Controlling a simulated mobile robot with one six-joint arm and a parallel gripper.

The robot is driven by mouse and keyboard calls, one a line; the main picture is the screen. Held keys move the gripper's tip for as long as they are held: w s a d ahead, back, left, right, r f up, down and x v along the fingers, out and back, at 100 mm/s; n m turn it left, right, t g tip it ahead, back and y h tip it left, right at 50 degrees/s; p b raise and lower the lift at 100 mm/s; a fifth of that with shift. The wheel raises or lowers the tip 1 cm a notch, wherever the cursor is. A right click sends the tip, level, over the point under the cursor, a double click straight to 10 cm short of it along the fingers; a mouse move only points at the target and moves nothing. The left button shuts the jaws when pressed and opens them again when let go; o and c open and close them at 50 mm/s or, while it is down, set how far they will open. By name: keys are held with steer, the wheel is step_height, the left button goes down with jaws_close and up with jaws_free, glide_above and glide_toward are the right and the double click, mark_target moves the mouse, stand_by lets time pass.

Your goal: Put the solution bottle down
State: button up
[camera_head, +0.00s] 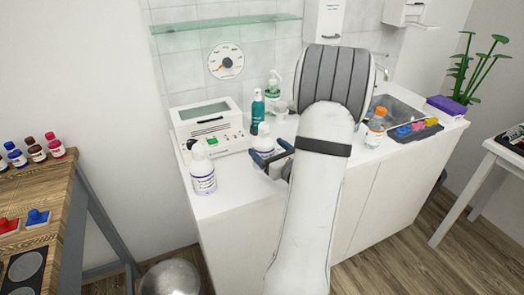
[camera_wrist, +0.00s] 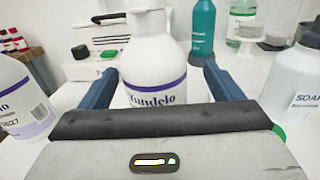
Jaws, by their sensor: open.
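A white bottle with a purple-edged label (camera_wrist: 155,60) stands upright between the fingers of my gripper (camera_wrist: 160,78) in the wrist view. The fingers are open, one on each side of it, with a visible gap at least on the right. In the head view this bottle (camera_head: 264,142) is on the white counter, partly hidden behind my gripper (camera_head: 271,157). Its base is hidden, and I cannot read whether it is the solution bottle. A similar white bottle (camera_head: 202,170) stands to the left, and shows at the wrist view's left edge (camera_wrist: 22,100).
A teal bottle (camera_head: 258,108) and a green-liquid pump bottle (camera_head: 273,88) stand behind. A white device (camera_head: 207,125) is at the back left. The counter (camera_head: 228,198) is bare near its front left.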

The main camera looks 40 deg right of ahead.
mark_target(261, 123)
steer(key=w, duration=0.3)
steer(key=shift+w+a+f, duration=0.1)
steer(key=shift+w+a, duration=0.05)
steer(key=shift+w, duration=0.25)
steer(key=c, duration=1.5)
steer(key=shift+o, duration=0.2)
step_height(261, 123, up, 10)
steer(key=shift+r+p, duration=0.1)
steer(key=shift+p, duration=0.3)
